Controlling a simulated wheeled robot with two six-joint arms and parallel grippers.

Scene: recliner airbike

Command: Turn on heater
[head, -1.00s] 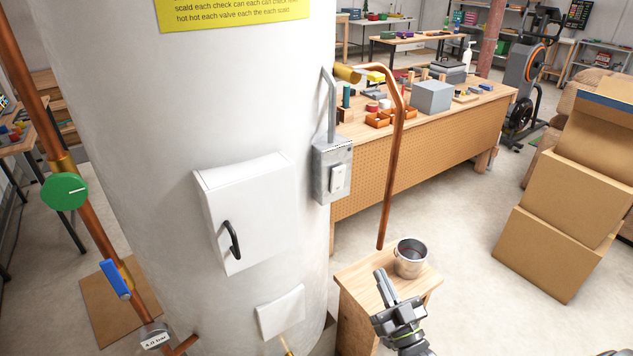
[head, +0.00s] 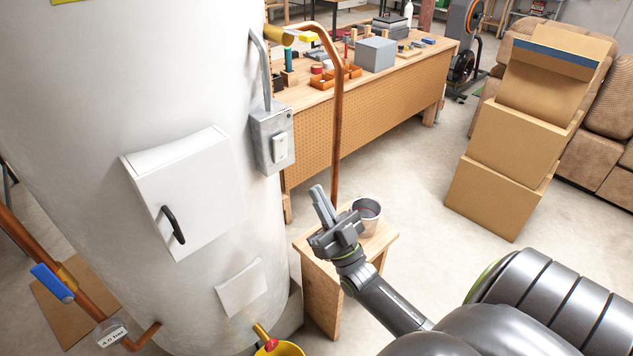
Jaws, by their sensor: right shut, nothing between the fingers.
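The heater (head: 90,90) is a large white cylindrical tank at the left. A grey metal switch box (head: 272,140) with a pale rocker switch (head: 279,149) is mounted on its right side, below a grey conduit. A white panel door (head: 190,190) with a black handle (head: 173,225) is on the tank's front and looks shut. My right gripper (head: 319,202) is shut and empty, below and right of the switch box and apart from it. It overlaps the small wooden stand in the picture. My left gripper is out of view.
A copper pipe (head: 337,110) comes down above the stand. A workbench (head: 380,110) stands behind. Stacked cardboard boxes (head: 500,150) stand at the right. A yellow bucket (head: 280,348) is at the bottom.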

